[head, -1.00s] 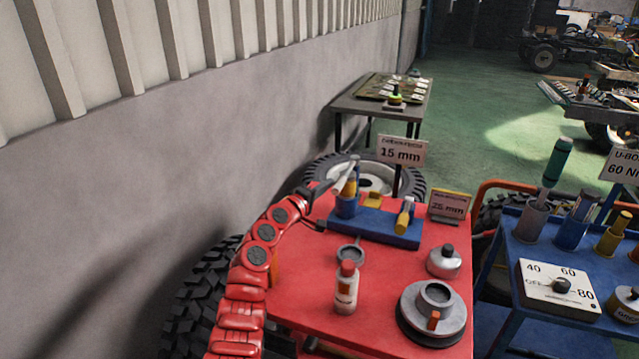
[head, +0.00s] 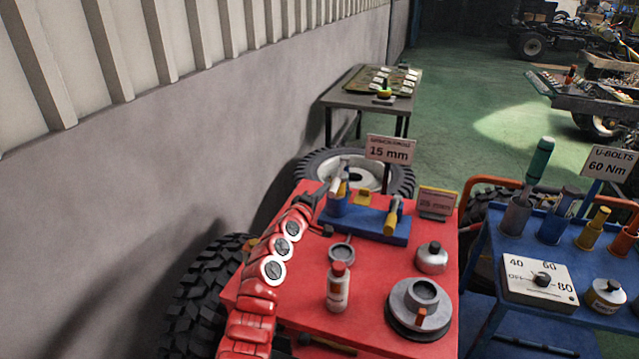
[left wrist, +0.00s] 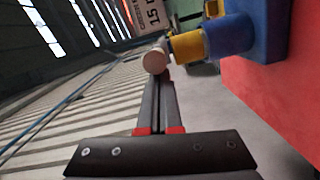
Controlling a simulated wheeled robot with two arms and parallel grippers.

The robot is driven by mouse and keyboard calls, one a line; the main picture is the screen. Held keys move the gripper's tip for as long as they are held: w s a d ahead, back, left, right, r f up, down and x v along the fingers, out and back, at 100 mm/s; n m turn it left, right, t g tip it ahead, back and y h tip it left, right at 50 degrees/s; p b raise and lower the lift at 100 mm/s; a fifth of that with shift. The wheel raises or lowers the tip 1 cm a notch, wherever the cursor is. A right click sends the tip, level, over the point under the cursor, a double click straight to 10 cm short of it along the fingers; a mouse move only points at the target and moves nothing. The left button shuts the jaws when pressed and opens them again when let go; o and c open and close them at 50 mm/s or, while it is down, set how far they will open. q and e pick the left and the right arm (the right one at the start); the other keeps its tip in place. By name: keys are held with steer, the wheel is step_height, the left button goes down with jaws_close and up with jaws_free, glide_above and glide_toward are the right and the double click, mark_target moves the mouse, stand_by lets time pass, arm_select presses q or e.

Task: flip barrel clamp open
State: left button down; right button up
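A round grey fixture (head: 422,304) with an orange lever stands on a dark base at the front right of the red table; it may be the barrel clamp, but I cannot be sure. A blue tool block (head: 373,228) with a cup and yellow pieces sits at the table's back. My left gripper (head: 324,192) is beside the cup on the block's left end. In the left wrist view, its two dark fingers (left wrist: 160,82) are close together and look shut. Their tips point at the pale round end of a piece (left wrist: 155,62); I cannot tell whether they touch it. My right gripper is out of view.
On the red table (head: 375,285) are a white bottle with a red cap (head: 338,288), a grey ring (head: 341,252) and a silver pot (head: 432,260). A blue cart (head: 530,325) stands at the right. The grey wall is close on the left.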

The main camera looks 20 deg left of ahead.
mark_target(332, 192)
arm_select(q)
steer(key=d+p, duration=0.3)
steer(key=shift+r, duration=0.4)
steer(key=w+d, duration=0.2)
steer(key=d, duration=0.5)
steer(key=shift+d+f+p, duration=0.2)
steer(key=shift+f+p, duration=0.15)
steer(key=shift+p, duration=0.05)
